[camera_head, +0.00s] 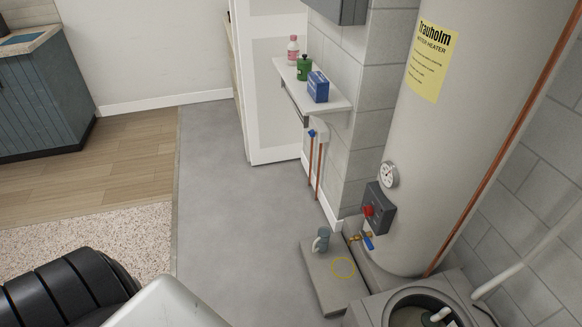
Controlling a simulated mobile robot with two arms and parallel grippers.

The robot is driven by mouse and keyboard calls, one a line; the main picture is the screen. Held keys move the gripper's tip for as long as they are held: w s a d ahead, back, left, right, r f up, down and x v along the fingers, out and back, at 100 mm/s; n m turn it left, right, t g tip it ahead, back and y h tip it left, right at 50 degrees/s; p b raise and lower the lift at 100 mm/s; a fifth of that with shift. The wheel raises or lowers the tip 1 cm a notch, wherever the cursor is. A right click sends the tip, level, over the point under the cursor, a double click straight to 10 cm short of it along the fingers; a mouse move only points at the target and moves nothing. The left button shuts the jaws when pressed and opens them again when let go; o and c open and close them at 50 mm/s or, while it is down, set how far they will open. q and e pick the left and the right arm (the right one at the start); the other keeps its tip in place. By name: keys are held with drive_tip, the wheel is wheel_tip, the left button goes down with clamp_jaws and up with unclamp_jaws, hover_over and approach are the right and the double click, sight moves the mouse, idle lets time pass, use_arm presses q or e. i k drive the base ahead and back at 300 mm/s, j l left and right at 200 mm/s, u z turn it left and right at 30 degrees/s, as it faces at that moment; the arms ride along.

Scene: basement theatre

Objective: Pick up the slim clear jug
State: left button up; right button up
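A small, slim, grey-blue see-through jug (322,240) with a handle on its left stands upright on a low grey slab (322,284) at the foot of the water heater. It looks like the clear jug, though it is small in the picture. Neither of my grippers shows in the head view. Nothing is seen touching the jug.
A yellow ring (344,268) lies on the slab beside the jug. The water heater (445,130) and an open grey pit (430,300) stand to the right. A wall shelf (335,103) holds bottles and a blue box. The grey floor (220,200) is clear.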

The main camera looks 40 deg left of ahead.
sight(324, 235)
drive_tip(key=u, duration=0.8)
